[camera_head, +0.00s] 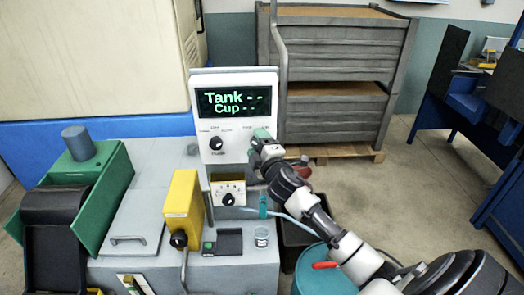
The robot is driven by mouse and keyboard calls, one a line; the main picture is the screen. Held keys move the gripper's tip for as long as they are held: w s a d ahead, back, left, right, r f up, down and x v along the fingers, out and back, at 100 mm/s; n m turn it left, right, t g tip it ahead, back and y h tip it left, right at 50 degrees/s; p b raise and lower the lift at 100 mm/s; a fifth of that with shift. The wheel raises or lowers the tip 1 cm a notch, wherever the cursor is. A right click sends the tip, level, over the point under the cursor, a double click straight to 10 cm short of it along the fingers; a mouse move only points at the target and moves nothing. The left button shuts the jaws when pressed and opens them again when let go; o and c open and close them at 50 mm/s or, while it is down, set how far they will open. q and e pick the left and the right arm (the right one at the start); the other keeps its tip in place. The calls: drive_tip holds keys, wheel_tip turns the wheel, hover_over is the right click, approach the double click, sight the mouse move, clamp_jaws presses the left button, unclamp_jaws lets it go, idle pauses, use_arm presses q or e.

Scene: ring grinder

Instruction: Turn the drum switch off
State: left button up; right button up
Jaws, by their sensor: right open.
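A white control panel (236,79) stands at the back of the grey machine, with a lit screen reading Tank and Cup. A black rotary knob (216,143) sits below the screen on the left; its small lettering is too blurred to read. My right gripper (259,146) is open at the panel's lower right, right of this knob. A second dark knob (228,199) is on a small white plate lower down. Which knob is the drum switch is unclear. My left gripper is out of view.
A yellow box with a lever (183,205) stands left of the lower knob. A green bin (105,185) is at the left. A small glass cup (261,237) sits on the machine's front. A blue drum (322,283) stands below my right arm. Grey crates (335,118) are behind.

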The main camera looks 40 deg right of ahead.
drive_tip(key=b+v, duration=0.2)
drive_tip(key=v, duration=0.8)
drive_tip(key=shift+s, duration=0.25)
wheel_tip(320, 180, down, 20)
drive_tip(key=d+m+g, duration=0.1)
drive_tip(key=m+g, duration=0.2)
drive_tip(key=g, duration=0.2)
drive_tip(key=s+a+f+m+g, duration=0.1)
drive_tip(key=s+f, duration=0.2)
drive_tip(key=f, duration=0.3)
drive_tip(key=s+f+m+g+y, duration=0.1)
drive_tip(key=s+f+g, duration=0.15)
drive_tip(key=f, duration=0.35)
drive_tip(key=s+a+f+m+g, duration=0.1)
drive_tip(key=s+f, duration=0.2)
drive_tip(key=f, duration=0.3)
drive_tip(key=s+a+f+m+g+y, duration=0.15)
drive_tip(key=s+a+f+g, duration=0.25)
drive_tip(key=s+f, duration=0.9)
drive_tip(key=s+a+f+m+g, duration=0.1)
drive_tip(key=s+a+f+g, duration=0.1)
drive_tip(key=s, duration=0.8)
drive_tip(key=s+a+f+m+g, duration=0.2)
drive_tip(key=s+a+f, duration=0.3)
drive_tip(key=s, duration=0.6)
drive_tip(key=shift+f+y, duration=0.45)
drive_tip(key=shift+f, duration=0.35)
